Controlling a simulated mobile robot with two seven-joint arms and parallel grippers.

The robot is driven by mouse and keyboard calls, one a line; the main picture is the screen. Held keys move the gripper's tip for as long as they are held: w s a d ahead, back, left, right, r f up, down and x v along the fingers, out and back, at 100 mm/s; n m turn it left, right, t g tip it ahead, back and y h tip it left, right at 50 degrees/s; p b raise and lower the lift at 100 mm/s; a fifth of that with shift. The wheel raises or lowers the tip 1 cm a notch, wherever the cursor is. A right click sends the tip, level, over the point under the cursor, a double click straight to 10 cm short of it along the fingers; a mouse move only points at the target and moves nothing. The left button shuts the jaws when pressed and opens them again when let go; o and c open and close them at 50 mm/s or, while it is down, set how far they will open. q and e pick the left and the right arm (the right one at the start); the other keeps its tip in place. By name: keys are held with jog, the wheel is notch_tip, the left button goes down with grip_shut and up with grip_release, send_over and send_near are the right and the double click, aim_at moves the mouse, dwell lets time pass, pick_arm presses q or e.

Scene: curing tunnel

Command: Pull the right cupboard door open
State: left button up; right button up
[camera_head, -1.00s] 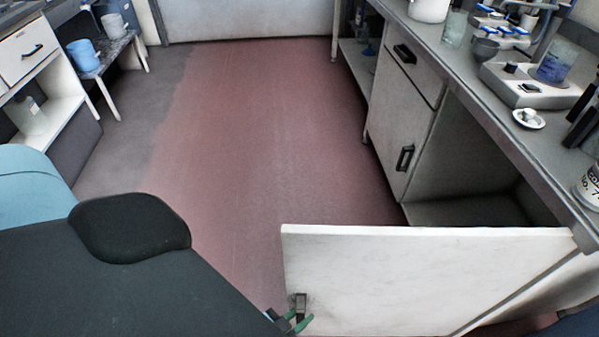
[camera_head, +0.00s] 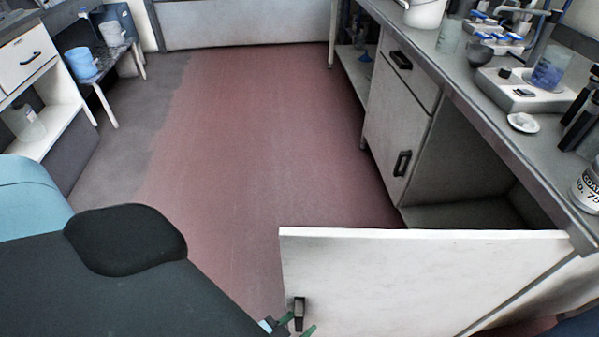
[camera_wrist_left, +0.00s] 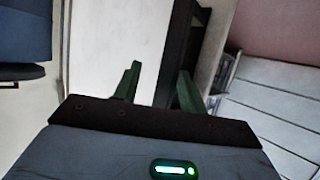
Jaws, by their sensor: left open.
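The right cupboard door (camera_head: 420,280) is a white panel that stands swung wide open, out from the cupboard under the bench. Its dark handle (camera_head: 299,311) is near the door's free edge. My left gripper (camera_head: 298,325) is open at the handle, with one green fingertip on either side of it. In the left wrist view, the two green fingers (camera_wrist_left: 157,88) are apart, with the dark handle (camera_wrist_left: 181,55) between and beyond them and the white door face (camera_wrist_left: 112,45) behind. Whether a finger touches the handle cannot be told. My right gripper is not in view.
The cupboard opening (camera_head: 470,165) shows a bare shelf. The neighbouring left door (camera_head: 393,130) is shut. The bench top (camera_head: 470,95) holds a stirrer plate (camera_head: 505,92), a white dish (camera_head: 523,123) and bottles. The red floor (camera_head: 260,140) is clear.

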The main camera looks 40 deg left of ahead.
pick_arm(q)
jog(key=v, duration=0.7)
jog(key=shift+s+r+p, duration=0.15)
jog(key=shift+s+p, duration=0.2)
jog(key=shift+p, duration=0.1)
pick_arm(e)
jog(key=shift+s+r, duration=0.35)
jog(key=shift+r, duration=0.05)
pick_arm(q)
jog(key=shift+a, duration=0.1)
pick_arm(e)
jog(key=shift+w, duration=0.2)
